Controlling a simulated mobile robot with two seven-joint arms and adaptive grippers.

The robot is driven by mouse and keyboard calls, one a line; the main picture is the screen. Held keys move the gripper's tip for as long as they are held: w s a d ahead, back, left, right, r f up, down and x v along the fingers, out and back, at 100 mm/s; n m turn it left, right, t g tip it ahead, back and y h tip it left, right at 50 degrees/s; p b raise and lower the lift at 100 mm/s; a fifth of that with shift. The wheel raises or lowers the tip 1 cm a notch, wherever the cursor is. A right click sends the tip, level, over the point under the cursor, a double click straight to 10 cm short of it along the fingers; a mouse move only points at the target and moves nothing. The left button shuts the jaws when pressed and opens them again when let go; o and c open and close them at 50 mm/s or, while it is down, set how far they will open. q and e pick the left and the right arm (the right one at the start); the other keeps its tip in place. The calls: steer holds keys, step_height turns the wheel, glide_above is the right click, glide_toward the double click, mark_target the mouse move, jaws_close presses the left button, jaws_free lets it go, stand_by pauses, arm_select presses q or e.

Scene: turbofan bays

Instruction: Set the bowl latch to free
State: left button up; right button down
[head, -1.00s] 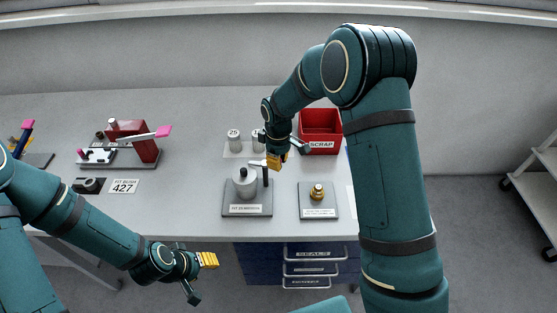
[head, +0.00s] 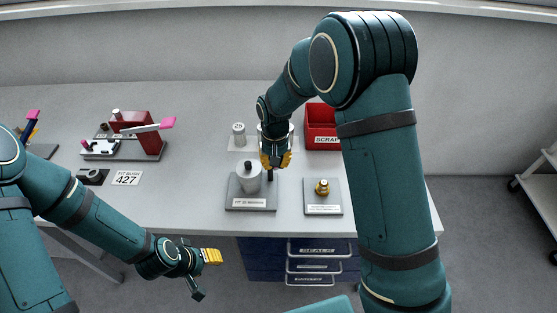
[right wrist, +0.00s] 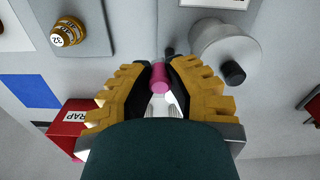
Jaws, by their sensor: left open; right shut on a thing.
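The filter bowl (head: 249,181) is a grey cylinder with a dark knob, upright on a grey plate (head: 240,205); it also shows in the right wrist view (right wrist: 222,42). My right gripper (head: 275,164) is at the bowl's back right, pointing down. In the right wrist view my right gripper (right wrist: 160,85) is shut on the pink grip (right wrist: 158,78), which I take to be the latch handle's end. The rest of the latch is mostly hidden by the fingers, so its setting cannot be read. My left gripper (head: 212,256) is open and empty, in front of the bench edge.
A brass fitting (head: 322,187) sits on a plate right of the bowl. A red scrap bin (head: 322,140) and a grey canister (head: 239,134) stand behind. A red fixture with a pink-tipped lever (head: 145,127) is at left.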

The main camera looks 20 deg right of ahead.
steer(key=shift+a+m, duration=0.3)
steer(key=shift+m, duration=0.45)
steer(key=shift+a+m, duration=0.3)
steer(key=shift+m, duration=0.45)
steer(key=c, duration=0.9)
jaws_free()
steer(key=shift+o, duration=0.2)
steer(key=shift+r, duration=0.1)
step_height(320, 180, up, 12)
